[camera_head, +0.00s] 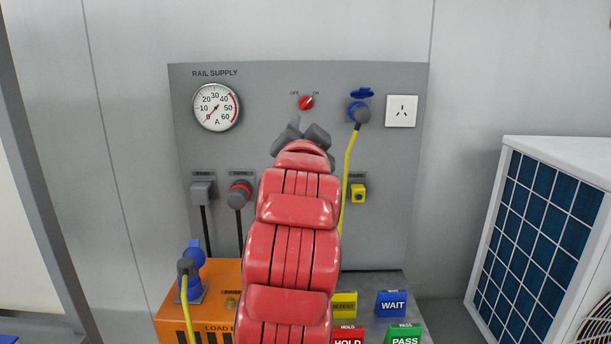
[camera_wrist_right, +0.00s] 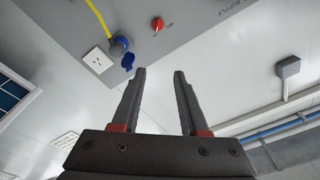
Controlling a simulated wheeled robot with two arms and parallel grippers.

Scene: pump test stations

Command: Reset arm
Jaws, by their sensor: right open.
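My right arm is red and rises through the middle of the head view. Its gripper (camera_head: 303,134) is in front of the grey supply panel (camera_head: 270,85), below the red rotary switch (camera_head: 306,102). In the right wrist view my right gripper (camera_wrist_right: 160,85) is open, with nothing between its dark fingers. The red switch also shows in that view (camera_wrist_right: 157,24), beyond the fingers and apart from them. The switch's exact setting is hard to read. My left gripper is not in view.
A yellow cable (camera_head: 348,165) hangs from the blue socket (camera_head: 359,109). A gauge (camera_head: 216,107) is at the panel's upper left, a white outlet (camera_head: 401,111) at right. An orange load box (camera_head: 215,290) and coloured signs (camera_head: 391,304) stand below. A white unit (camera_head: 550,230) stands right.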

